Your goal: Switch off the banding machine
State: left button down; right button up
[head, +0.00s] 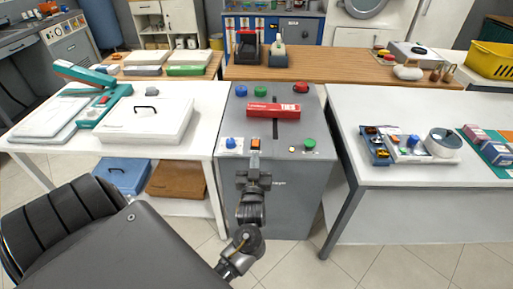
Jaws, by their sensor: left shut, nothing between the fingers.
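The banding machine (285,200) is a grey cabinet in the middle of the head view, with a dark slot in its top. A red box (273,110) lies across the slot. Blue, green and red buttons sit along the back of the top. Along the front are a blue knob (231,143), an orange switch (255,142) in a dark frame, and a green button (309,144). My left gripper (255,172) is shut and empty, right in front of the orange switch. I cannot tell whether it touches it. My right gripper is out of view.
A white table (75,150) on the left holds a white case (147,119) and a teal press (103,101). A white table (430,175) on the right holds small tools and a white bowl (443,141). A wooden counter (340,70) runs behind.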

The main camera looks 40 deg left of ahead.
pick_arm(q)
jog(key=r+p, duration=0.1)
jog(key=p, duration=0.1)
send_over(256, 147)
jog(key=v, duration=0.3)
jog(key=shift+w+r, duration=0.25)
jog(key=shift+r, duration=0.15)
notch_tip(256, 147, down, 2)
jog(key=shift+w+f, duration=0.1)
jog(key=shift+s+f, duration=0.2)
jog(key=shift+f, duration=0.75)
jog(key=shift+d, duration=0.1)
